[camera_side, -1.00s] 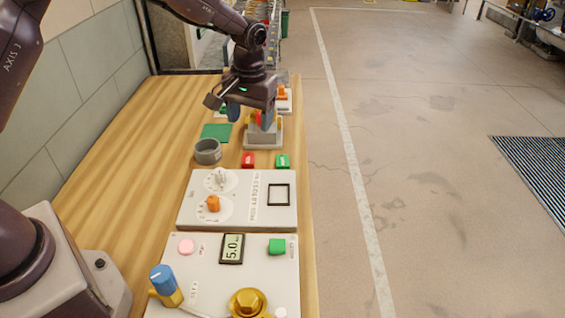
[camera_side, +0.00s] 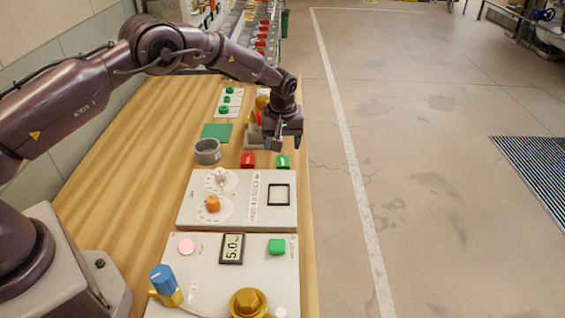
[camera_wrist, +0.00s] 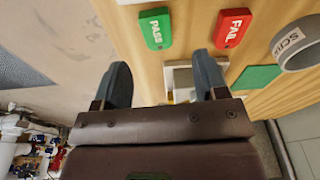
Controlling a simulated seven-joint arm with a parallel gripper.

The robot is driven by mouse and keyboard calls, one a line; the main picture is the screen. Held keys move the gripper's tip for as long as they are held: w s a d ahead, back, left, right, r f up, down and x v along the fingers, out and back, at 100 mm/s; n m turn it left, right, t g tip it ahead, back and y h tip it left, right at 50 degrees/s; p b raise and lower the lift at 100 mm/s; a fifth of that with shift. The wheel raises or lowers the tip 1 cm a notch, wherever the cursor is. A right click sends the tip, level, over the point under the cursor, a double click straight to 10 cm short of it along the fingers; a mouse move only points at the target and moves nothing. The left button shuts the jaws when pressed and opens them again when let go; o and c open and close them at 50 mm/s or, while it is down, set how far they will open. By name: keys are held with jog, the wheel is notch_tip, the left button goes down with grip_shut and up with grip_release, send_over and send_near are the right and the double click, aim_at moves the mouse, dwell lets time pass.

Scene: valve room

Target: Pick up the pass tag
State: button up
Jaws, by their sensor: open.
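The pass tag is a small green tag lettered PASS. It lies flat on the wooden bench near its right edge in the side view (camera_side: 283,161), and at the top centre of the wrist view (camera_wrist: 156,29). My gripper (camera_side: 282,146) is above the bench, just beyond the tag in the side view. Its two fingers (camera_wrist: 163,83) are apart with nothing held between them. The tag lies clear of both fingers.
A red FAIL tag (camera_side: 248,160) lies just left of the pass tag. A grey SCRAP ring cup (camera_side: 207,151) and a green mat (camera_side: 216,132) are further left. A white panel with dials (camera_side: 237,214) lies nearer. A grey block fixture (camera_side: 254,136) stands behind my gripper.

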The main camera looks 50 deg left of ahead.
aim_at(283, 160)
jog(key=f, duration=0.5)
jog(key=shift+w+f, duration=0.25)
jog(key=shift+f, duration=0.05)
jog(key=shift+c, duration=0.2)
jog(key=c, duration=1)
